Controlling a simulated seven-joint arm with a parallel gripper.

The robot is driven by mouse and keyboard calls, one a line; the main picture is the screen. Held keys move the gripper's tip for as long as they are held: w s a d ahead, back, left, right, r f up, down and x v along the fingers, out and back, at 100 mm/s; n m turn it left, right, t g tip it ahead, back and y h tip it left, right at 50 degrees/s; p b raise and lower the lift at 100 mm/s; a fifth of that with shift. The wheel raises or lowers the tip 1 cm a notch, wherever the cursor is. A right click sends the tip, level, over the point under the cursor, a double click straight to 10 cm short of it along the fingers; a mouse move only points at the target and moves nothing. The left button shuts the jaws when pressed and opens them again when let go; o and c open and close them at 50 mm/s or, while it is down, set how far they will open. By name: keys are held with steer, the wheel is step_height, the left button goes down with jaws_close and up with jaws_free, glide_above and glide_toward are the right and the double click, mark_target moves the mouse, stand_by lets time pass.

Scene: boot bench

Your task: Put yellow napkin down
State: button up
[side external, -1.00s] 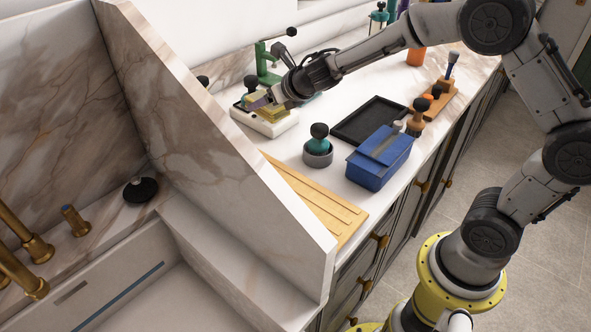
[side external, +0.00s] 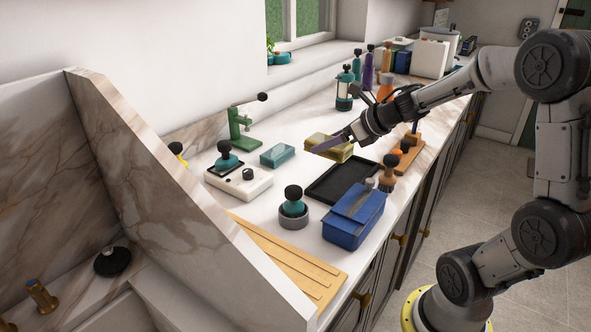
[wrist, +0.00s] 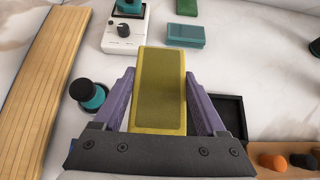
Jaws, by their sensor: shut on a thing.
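The yellow napkin (side external: 328,147) is a flat, folded, block-like piece. My gripper (side external: 340,144) is shut on it and holds it near the back edge of the black tray. In the wrist view the yellow napkin (wrist: 160,92) sits between the two purple fingers of my gripper (wrist: 160,90), its long side pointing away from me. Whether it is touching the counter or just above it, I cannot tell.
A black tray (side external: 335,190) lies in front, with a blue lidded box (side external: 354,218) beside it. A teal block (side external: 277,154), a white scale-like device (side external: 240,183) and a green press (side external: 240,125) stand left. A black-knobbed teal stamp (side external: 293,203) stands nearer. White counter shows between them.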

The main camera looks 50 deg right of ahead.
steer(key=shift+s+d, duration=0.3)
steer(key=shift+s, duration=0.3)
steer(key=w+d+f, duration=0.1)
steer(key=w+f, duration=0.2)
steer(key=w, duration=0.1)
steer(key=w+d+f, duration=0.2)
steer(key=w+f, duration=0.1)
steer(key=w, duration=0.1)
steer(key=w+d+f, duration=0.2)
steer(key=w+f, duration=0.1)
steer(key=w, duration=0.1)
steer(key=shift+d+f, duration=0.1)
steer(key=shift+d, duration=0.1)
steer(key=shift+w+d+f, duration=0.1)
steer(key=shift+w+f, duration=0.1)
steer(key=shift+f, duration=1.6)
steer(key=shift+f, duration=0.1)
steer(key=o, duration=1.3)
steer(key=shift+c, duration=0.2)
